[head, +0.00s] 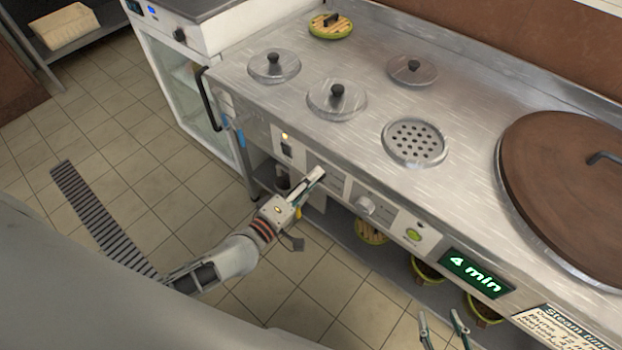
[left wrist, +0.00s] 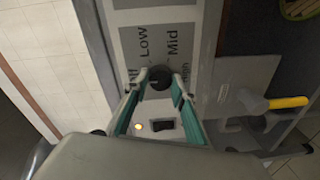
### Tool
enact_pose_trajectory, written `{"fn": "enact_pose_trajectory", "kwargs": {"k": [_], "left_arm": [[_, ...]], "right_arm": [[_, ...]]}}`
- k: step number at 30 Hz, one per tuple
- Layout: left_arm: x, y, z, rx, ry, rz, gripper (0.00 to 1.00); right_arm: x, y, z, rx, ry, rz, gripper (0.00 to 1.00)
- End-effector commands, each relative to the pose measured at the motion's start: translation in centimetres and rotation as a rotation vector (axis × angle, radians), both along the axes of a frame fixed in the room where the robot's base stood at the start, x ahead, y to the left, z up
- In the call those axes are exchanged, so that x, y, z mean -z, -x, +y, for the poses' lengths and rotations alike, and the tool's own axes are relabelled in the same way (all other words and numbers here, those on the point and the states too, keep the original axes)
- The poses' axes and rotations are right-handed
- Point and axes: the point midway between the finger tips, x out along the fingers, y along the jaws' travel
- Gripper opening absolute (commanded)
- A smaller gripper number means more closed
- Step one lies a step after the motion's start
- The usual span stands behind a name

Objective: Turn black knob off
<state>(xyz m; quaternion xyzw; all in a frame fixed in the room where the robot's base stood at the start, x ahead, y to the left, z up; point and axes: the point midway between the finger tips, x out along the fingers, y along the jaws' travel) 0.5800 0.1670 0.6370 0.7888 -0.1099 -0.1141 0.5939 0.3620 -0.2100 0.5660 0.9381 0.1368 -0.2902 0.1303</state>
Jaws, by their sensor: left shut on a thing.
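The black knob (left wrist: 160,78) is on the steamer's front panel (left wrist: 190,15), between my left fingertips in the left wrist view. Labels reading "Low" and "Mid" show beside it; other lettering is partly hidden. My left gripper (head: 319,176) reaches the front panel in the head view, and its fingers hide the knob there. In the left wrist view the left gripper (left wrist: 159,84) is shut on the knob. My right gripper (head: 443,322) shows at the bottom edge of the head view, its fingers apart and empty, away from the panel.
A lit lamp (head: 284,136) and black rocker switch (head: 286,150) sit left of the left gripper. A pale knob (head: 367,205), green button (head: 413,234) and "4 min" display (head: 475,273) are to the right. Lids (head: 337,98) lie on the steel top. A lower shelf holds baskets (head: 372,231).

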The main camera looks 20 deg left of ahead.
Motion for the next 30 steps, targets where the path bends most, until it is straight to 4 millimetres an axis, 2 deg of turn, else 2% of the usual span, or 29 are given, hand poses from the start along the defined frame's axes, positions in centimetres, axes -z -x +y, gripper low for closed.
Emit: {"fn": "enact_pose_trajectory", "kwargs": {"k": [8, 22, 23, 24, 30], "left_arm": [[-0.05, -0.05, 0.05, 0.0, 0.073, 0.026, 0.04], [-0.02, -0.04, 0.02, 0.0, 0.086, 0.03, 0.04], [-0.02, -0.04, 0.02, 0.0, 0.086, 0.03, 0.3], [-0.02, -0.04, 0.02, 0.0, 0.086, 0.03, 0.41], [-0.02, -0.04, 0.02, 0.0, 0.085, 0.03, 0.42]], "right_arm": [[0.01, -0.01, 0.04, 0.001, 0.0, 0.001, 0.4], [-0.17, -0.04, 0.14, -0.003, -0.001, -0.002, 0.4], [-0.17, -0.03, 0.12, -0.004, -0.001, -0.002, 0.4], [-0.16, -0.02, 0.1, -0.005, 0.001, -0.003, 0.4], [-0.15, 0.0, 0.04, -0.008, 0.003, -0.002, 0.4]]}}
